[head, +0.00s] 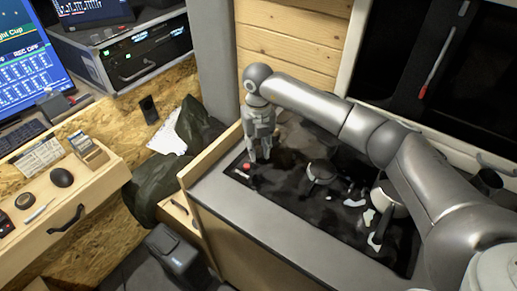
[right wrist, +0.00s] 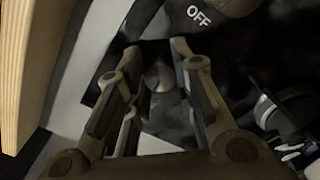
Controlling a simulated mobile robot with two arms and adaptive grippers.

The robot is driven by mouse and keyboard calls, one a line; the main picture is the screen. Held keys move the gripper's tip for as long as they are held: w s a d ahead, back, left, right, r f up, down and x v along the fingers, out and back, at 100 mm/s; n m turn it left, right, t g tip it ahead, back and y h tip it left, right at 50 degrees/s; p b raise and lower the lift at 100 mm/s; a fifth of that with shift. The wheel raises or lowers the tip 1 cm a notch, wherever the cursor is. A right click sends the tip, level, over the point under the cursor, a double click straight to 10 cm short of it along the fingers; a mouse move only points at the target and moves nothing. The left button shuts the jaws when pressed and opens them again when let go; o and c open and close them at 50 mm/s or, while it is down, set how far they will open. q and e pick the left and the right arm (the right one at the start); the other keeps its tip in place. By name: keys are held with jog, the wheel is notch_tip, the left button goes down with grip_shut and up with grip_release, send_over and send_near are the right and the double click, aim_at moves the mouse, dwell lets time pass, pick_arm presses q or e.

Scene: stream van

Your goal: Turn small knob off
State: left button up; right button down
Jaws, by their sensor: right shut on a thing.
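My right gripper (head: 262,156) points down at the near left end of the dark stove top (head: 288,198). In the right wrist view its two fingers (right wrist: 156,50) stand on either side of a small rounded grey knob (right wrist: 160,76), and the gripper is shut on it. The knob is dim, and its pointer direction cannot be told. A white "OFF" label (right wrist: 199,16) is on the dark panel just beyond the fingers. Another rounded knob (right wrist: 236,5) is partly cut off beside that label. My left gripper is not in view.
A small red part (head: 246,166) sits beside the gripper. Pots (head: 320,172) stand on the stove top under my right arm. A wooden side board (head: 212,156) edges the counter at left. A desk with a mouse (head: 62,177) is further left.

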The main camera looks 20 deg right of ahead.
aim_at(258, 148)
jog(key=shift+w+r+m, duration=0.1)
jog(key=shift+m, duration=0.8)
jog(key=c, duration=1.2)
grip_release()
jog(key=shift+r, duration=0.25)
notch_tip(258, 148, up, 11)
jog(key=shift+r, duration=0.2)
